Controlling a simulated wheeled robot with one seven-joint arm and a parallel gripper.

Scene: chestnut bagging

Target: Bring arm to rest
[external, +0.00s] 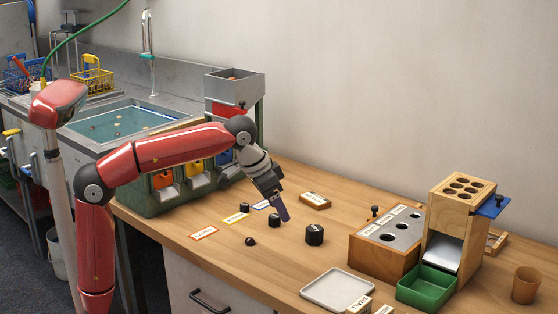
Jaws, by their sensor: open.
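My red arm (178,151) reaches from the left over the wooden bench, bent at its elbow. My gripper (280,208) points down over the middle of the bench, close above the top and left of a black hexagonal weight (314,235). I see nothing held in it. The fingers are small and dark from this side, and the exact gap between them is hard to see. Whether the fingertips touch the bench top is also unclear.
Smaller dark pieces (250,241) and label cards (203,233) lie left of my gripper. A white tray (306,296), green bin (404,292), wooden dispenser (437,218) and cup (526,285) stand right. A sorting machine (258,92) and sink stand behind my arm.

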